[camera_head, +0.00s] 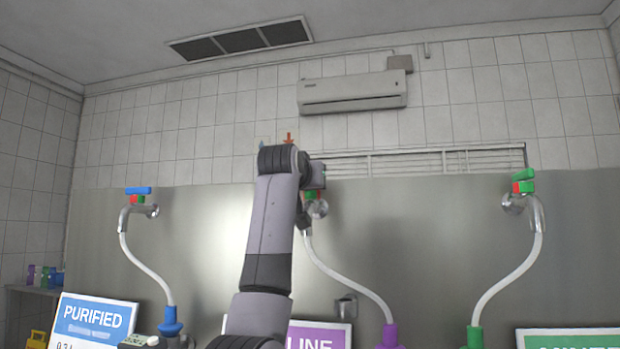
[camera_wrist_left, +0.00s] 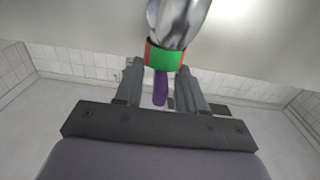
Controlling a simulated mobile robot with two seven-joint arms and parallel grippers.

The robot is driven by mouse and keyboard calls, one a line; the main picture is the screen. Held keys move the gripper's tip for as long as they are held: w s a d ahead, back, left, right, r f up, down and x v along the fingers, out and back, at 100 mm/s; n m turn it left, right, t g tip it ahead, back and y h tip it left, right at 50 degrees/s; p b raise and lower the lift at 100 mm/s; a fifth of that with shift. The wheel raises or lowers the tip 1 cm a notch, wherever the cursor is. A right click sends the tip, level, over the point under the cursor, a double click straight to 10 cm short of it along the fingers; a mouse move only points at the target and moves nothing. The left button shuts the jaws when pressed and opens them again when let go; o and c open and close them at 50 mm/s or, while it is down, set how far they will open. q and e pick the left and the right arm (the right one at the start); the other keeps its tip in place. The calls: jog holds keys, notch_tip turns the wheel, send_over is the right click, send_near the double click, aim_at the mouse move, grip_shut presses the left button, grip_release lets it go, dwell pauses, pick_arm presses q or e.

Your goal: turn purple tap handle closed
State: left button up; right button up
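The middle tap (camera_head: 318,209) is a chrome spout on the steel panel with a green and red collar (camera_head: 311,196). Its handle is hidden behind my left arm in the head view. In the left wrist view the purple handle (camera_wrist_left: 160,88) points down from the green and red collar (camera_wrist_left: 165,58), below the chrome tap body (camera_wrist_left: 178,22). My left gripper (camera_wrist_left: 160,92) is open, with one finger on each side of the purple handle. Gaps show between the handle and both fingers. My right gripper is not in view.
A blue-handled tap (camera_head: 138,191) is at the left and a green-handled tap (camera_head: 524,180) at the right. White hoses run down from the taps, one (camera_head: 345,275) beside my arm. Signs (camera_head: 90,318) stand along the bottom. The panel between taps is mostly clear.

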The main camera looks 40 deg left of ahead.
pick_arm(q)
jog(key=shift+w, duration=0.1)
jog(key=shift+c, duration=0.3)
jog(key=c, duration=0.7)
jog(key=shift+o, duration=0.2)
jog(key=shift+w+d+n+g+y, duration=0.1)
jog(key=shift+d+n+g+y, duration=0.1)
jog(key=shift+n+g+y, duration=1.15)
jog(key=shift+w+d+n+g+y, duration=0.1)
jog(key=shift+n+g+y, duration=1.25)
jog(key=shift+g+y, duration=0.3)
jog(key=shift+n+g+y, duration=0.3)
